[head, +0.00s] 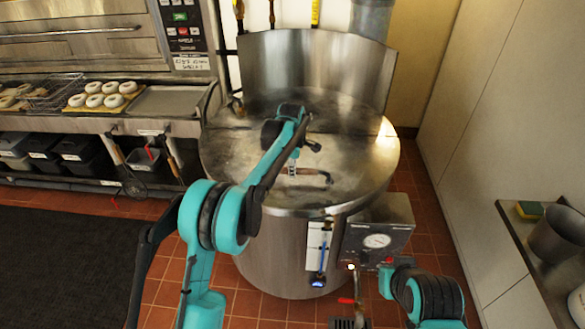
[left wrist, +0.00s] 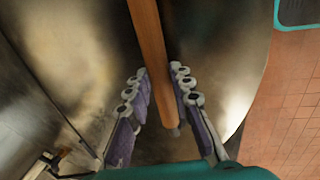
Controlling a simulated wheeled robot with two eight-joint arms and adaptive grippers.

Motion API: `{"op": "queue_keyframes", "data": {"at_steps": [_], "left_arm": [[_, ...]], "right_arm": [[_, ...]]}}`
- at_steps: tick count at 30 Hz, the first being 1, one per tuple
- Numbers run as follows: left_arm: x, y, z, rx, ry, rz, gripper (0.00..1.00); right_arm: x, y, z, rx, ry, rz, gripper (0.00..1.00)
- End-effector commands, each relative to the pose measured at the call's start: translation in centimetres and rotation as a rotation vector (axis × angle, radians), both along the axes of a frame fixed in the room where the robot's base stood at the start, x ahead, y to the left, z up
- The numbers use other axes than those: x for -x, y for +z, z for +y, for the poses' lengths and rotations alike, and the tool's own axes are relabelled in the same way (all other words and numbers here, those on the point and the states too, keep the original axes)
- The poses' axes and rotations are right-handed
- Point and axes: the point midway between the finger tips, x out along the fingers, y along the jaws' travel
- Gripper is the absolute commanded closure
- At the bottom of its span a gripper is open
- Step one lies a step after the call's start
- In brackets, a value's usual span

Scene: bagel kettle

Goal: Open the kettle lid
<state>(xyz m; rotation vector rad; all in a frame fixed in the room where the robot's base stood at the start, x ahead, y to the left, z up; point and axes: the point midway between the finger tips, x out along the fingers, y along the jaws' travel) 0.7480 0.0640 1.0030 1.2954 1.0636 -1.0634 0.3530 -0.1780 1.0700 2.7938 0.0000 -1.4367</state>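The round steel kettle (head: 222,160) stands in the middle of the head view with its lid (head: 345,150) down. A brown bar handle (head: 318,175) runs across the front part of the lid. In the left wrist view the bar handle (left wrist: 150,45) passes between the fingers. My left gripper (head: 303,161) is over the handle, and in its wrist view (left wrist: 160,85) the fingers are spread on either side of the bar. I cannot tell whether either finger touches it. My right arm shows at the lower right, with its gripper out of view.
A control box (head: 377,242) with a dial is on the kettle's front right. A tall curved steel guard (head: 318,70) stands behind the lid. A counter at left holds bagels (head: 95,100) and an empty tray (head: 170,100). A side table (head: 535,245) stands at right.

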Motion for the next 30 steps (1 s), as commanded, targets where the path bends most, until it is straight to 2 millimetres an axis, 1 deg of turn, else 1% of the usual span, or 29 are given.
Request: {"op": "queue_keyframes", "data": {"at_steps": [8, 13, 17, 24, 30], "left_arm": [[0.0, 0.1, 0.0, 0.0, 0.0, 0.0, 1.0], [-0.3, 1.4, 0.0, 0.0, 0.0, -0.002, 1.0], [-0.8, 3.5, 0.0, 0.0, 0.0, -0.003, 1.0], [-2.8, 8.3, 0.0, 0.0, 0.0, -0.006, 1.0], [-4.5, 11.2, 0.1, 0.0, 0.0, -0.007, 1.0]], "right_arm": [[0.0, 0.1, 0.0, 0.0, 0.0, 0.0, 1.0], [0.0, 1.1, 0.0, 0.0, 0.0, 0.0, 1.0], [0.0, 2.8, 0.0, 0.0, 0.0, 0.0, 1.0], [0.0, 6.9, 0.0, 0.0, 0.0, 0.0, 1.0], [0.0, 10.0, 0.0, 0.0, 0.0, 0.0, 1.0]]}}
